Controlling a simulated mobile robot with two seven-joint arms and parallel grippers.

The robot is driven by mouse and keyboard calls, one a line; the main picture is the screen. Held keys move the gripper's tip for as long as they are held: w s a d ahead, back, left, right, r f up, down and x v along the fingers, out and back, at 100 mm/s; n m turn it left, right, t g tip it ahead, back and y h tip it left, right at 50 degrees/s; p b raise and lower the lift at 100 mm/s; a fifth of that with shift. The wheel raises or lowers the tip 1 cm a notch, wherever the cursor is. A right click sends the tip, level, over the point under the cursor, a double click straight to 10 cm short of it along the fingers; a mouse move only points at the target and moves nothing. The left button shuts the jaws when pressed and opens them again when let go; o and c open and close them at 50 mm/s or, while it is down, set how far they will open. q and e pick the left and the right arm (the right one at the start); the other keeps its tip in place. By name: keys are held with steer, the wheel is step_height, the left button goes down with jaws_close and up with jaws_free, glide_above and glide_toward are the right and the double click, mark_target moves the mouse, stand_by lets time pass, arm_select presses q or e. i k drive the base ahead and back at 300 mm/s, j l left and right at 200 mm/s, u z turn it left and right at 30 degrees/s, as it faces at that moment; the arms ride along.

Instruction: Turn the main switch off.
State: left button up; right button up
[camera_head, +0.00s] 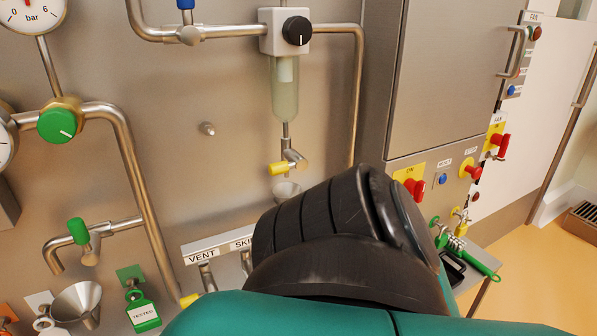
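A red rotary handle (414,189) sits on a yellow plate (408,171) on the grey cabinet's front, right of centre. The plate reads ON at its top; no label with the word main can be read, but this looks like the main switch. A second red handle (499,141) on a yellow plate, under a FAN label, sits farther right. A teal and black link of my own arm fills the lower middle, its black part close below the first handle in the picture. Neither gripper shows, and nothing is seen touching the handles.
Between the two handles are a blue button (442,179) and a red knob (470,173) on yellow. Green-handled tools (478,262) lie below the cabinet. Pipes, a black knob (296,31), a green valve knob (58,122) and a metal funnel (77,303) occupy the left wall.

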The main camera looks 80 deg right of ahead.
mark_target(416, 189)
steer(key=z, duration=3.35)
